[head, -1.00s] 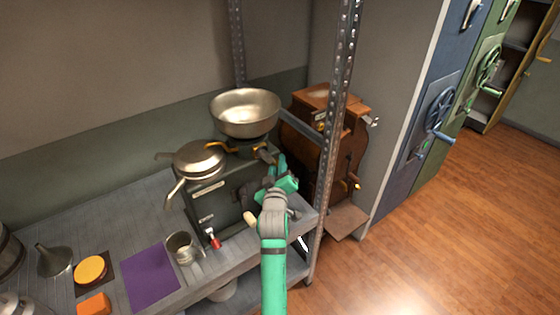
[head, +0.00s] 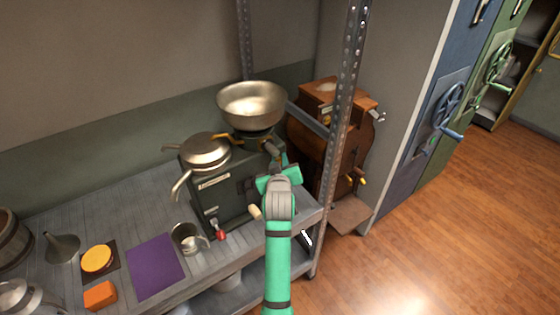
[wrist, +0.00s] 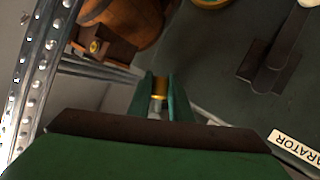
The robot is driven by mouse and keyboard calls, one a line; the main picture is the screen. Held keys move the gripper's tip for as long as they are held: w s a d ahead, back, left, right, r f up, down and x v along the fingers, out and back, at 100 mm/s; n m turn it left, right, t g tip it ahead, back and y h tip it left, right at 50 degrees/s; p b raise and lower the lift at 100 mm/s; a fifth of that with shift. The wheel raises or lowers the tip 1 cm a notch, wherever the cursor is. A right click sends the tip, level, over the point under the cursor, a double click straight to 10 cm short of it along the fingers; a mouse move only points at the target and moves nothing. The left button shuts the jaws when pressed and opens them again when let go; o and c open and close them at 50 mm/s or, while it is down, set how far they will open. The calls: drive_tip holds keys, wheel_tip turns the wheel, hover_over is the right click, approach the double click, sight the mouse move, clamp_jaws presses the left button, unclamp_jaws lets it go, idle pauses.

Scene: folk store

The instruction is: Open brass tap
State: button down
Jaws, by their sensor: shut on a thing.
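The brass tap (wrist: 159,88) shows in the wrist view as a small gold-coloured piece between the two green fingers of my gripper (wrist: 160,82). My gripper is shut on it. The tap belongs to the dark green separator (head: 225,200), whose label (wrist: 297,150) is partly readable in the wrist view. In the head view my gripper (head: 277,165) is at the right side of the separator, below the metal bowl (head: 252,104). My wrist and fingers hide the gripped part there, so its turn cannot be told.
A metal shelf post (head: 347,110) stands close on the right, with a wooden machine (head: 325,140) behind it. A crank with a pale handle (head: 256,212) is at the separator's front. A metal cup (head: 186,238) and purple mat (head: 155,265) lie left.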

drive_tip(key=c, duration=1.6)
unclamp_jaws()
drive_tip(key=v, duration=1)
drive_tip(key=shift+s+d, duration=0.1)
drive_tip(key=shift+s, duration=0.3)
